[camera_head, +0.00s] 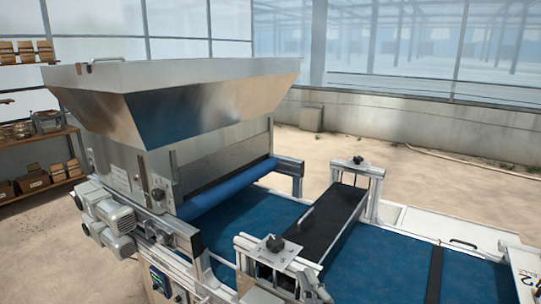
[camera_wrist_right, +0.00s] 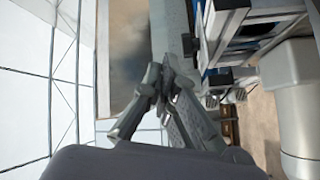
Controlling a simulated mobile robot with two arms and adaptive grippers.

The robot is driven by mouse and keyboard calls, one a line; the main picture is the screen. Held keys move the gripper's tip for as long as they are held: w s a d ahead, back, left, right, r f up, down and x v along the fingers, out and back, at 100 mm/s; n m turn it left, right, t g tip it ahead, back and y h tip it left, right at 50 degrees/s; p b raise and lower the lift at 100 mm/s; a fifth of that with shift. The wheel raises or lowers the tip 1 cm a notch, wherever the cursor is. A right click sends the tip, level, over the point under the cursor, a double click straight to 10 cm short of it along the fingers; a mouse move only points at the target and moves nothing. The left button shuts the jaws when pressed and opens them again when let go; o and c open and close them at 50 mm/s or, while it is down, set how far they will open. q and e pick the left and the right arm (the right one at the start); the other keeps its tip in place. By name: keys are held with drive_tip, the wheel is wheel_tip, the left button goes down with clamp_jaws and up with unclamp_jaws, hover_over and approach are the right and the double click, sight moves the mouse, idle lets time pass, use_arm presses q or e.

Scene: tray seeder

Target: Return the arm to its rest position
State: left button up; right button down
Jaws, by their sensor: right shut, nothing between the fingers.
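My right gripper (camera_wrist_right: 162,78) shows in the right wrist view, its two grey fingers closed together at the tips with nothing between them. It appears apart from the machine, which is at the upper right of that view. I cannot make out the right gripper in the head view. My left gripper is in neither view.
The tray seeder has a large metal hopper (camera_head: 205,108), a blue roller (camera_head: 228,190) and a blue belt (camera_head: 378,264). A black crosspiece (camera_head: 333,222) spans the belt. Wooden shelves (camera_head: 38,138) stand at the left. Bare floor (camera_head: 400,165) lies behind the machine.

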drive_tip(key=s+d+f+m+g+h, duration=0.35)
drive_tip(key=d+f+m, duration=0.25)
drive_tip(key=f, duration=0.4)
drive_tip(key=s+d+f+m+g, duration=0.35)
drive_tip(key=s+f+g, duration=0.35)
drive_tip(key=s, duration=0.5)
drive_tip(key=s+d+f+m+g, duration=0.3)
drive_tip(key=s+f+m+g, duration=0.2)
drive_tip(key=s+f, duration=0.85)
drive_tip(key=f, duration=2.1)
drive_tip(key=s+d+f+g+b, duration=0.1)
drive_tip(key=s+d+f+g, duration=0.1)
drive_tip(key=s+f, duration=1.4)
drive_tip(key=shift+s+d+f+n+h, duration=0.3)
drive_tip(key=shift+d+f+n+h, duration=0.05)
drive_tip(key=shift+d+f+n, duration=0.1)
